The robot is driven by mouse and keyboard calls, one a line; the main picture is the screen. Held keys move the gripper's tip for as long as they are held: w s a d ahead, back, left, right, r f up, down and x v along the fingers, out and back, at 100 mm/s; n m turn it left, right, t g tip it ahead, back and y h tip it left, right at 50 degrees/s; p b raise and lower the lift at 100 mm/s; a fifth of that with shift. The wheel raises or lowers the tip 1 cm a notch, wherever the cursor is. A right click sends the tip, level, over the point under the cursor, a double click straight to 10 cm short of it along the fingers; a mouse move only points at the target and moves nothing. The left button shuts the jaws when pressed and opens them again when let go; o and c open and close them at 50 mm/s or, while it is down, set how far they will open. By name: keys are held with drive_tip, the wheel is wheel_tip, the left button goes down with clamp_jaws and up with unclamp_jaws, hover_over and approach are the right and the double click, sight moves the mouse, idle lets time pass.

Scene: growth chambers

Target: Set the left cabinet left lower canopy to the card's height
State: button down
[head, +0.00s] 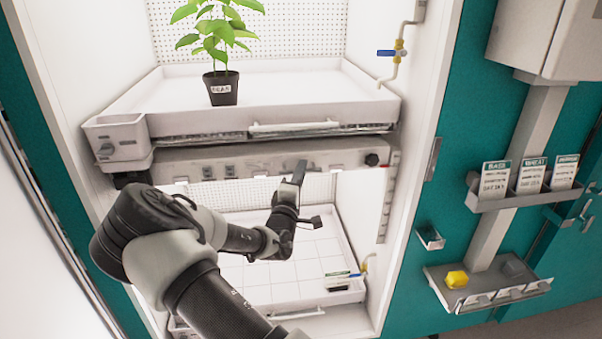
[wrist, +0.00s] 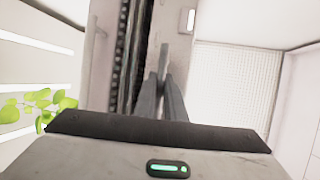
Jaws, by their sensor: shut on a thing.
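The lower canopy (head: 250,161) is a long grey bar across the cabinet, below the upper tray, with small fittings and a dark knob (head: 372,159) at its right end. My gripper (head: 298,175) is at its front, right of centre. In the wrist view my gripper (wrist: 164,80) has its fingers close together on a thin pale part at the canopy's front; its exact shape is hard to make out. Cards (head: 495,180) stand in a rack on the teal wall at right; their headings look like BASIL and WHEAT, with heights too small to read.
A potted plant (head: 221,88) stands on the upper tray (head: 290,92). Below is a lower tray (head: 300,250) with a small labelled item (head: 338,281) at right. A slotted strip (head: 389,200) runs down the right wall. A shelf (head: 490,290) holds a yellow block (head: 457,279).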

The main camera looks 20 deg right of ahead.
wheel_tip(320, 180, down, 20)
drive_tip(key=b, duration=1.4)
drive_tip(key=c, duration=2.1)
unclamp_jaws()
drive_tip(key=shift+r, duration=0.1)
drive_tip(key=p+v, duration=0.2)
drive_tip(key=v, duration=1.5)
drive_tip(key=shift+s+a, duration=0.2)
drive_tip(key=shift+a, duration=0.1)
